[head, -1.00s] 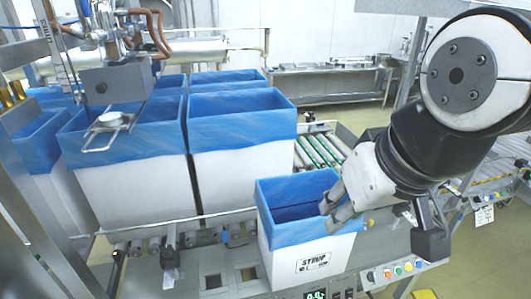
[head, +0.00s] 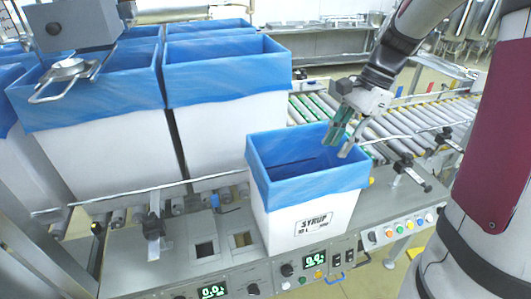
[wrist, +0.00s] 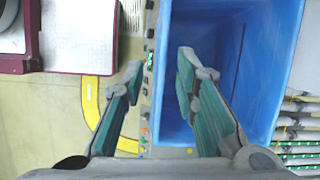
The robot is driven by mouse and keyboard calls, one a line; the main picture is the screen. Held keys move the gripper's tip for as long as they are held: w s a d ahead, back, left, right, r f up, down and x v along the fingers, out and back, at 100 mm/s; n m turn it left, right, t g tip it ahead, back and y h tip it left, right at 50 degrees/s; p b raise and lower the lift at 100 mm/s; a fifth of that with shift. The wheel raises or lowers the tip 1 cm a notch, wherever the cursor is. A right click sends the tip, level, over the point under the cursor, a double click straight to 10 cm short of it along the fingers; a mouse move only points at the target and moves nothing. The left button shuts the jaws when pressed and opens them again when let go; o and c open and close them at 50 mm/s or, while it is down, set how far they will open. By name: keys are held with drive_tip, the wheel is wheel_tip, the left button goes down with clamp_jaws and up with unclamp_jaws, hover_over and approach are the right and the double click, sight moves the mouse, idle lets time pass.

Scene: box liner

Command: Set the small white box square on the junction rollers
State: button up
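The small white box (head: 290,228) with a blue liner and a "SYRUP" label stands upright on the grey control console. Its blue liner (wrist: 240,30) folds over the rim, and its open inside shows in the wrist view. My gripper (head: 344,143) is at the box's right end, over the opening. In the wrist view, the spread fingers (wrist: 158,90) lie either side of one lined wall, one over the inside and one outside. They look apart from it. Rollers (head: 385,123), some green, lie behind and right of the box; which are the junction rollers is unclear.
Large white boxes with blue liners (head: 215,100) stand close behind on the left. A grey filling head (head: 70,25) hangs at upper left. A thin rail (head: 205,180) runs behind the small box. Buttons and displays (head: 314,260) line the console front. The roller lane looks empty.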

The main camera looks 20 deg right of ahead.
sight(324, 172)
drive_tip(key=shift+w+d+f+m, duration=0.25)
drive_tip(key=shift+d+f, duration=0.05)
drive_tip(key=shift+f, duration=0.15)
drive_tip(key=shift+w+d+f+m, duration=0.2)
drive_tip(key=shift+d+f+m, duration=0.05)
drive_tip(key=shift+f, duration=0.2)
drive_tip(key=x, duration=0.8)
drive_tip(key=shift+a+f+b, duration=0.1)
drive_tip(key=shift+f+b, duration=0.1)
drive_tip(key=shift+b, duration=0.1)
drive_tip(key=shift+x, duration=2.55)
drive_tip(key=shift+s+f, duration=0.15)
drive_tip(key=shift+f, duration=0.2)
drive_tip(key=shift+c, duration=0.2)
clamp_jaws()
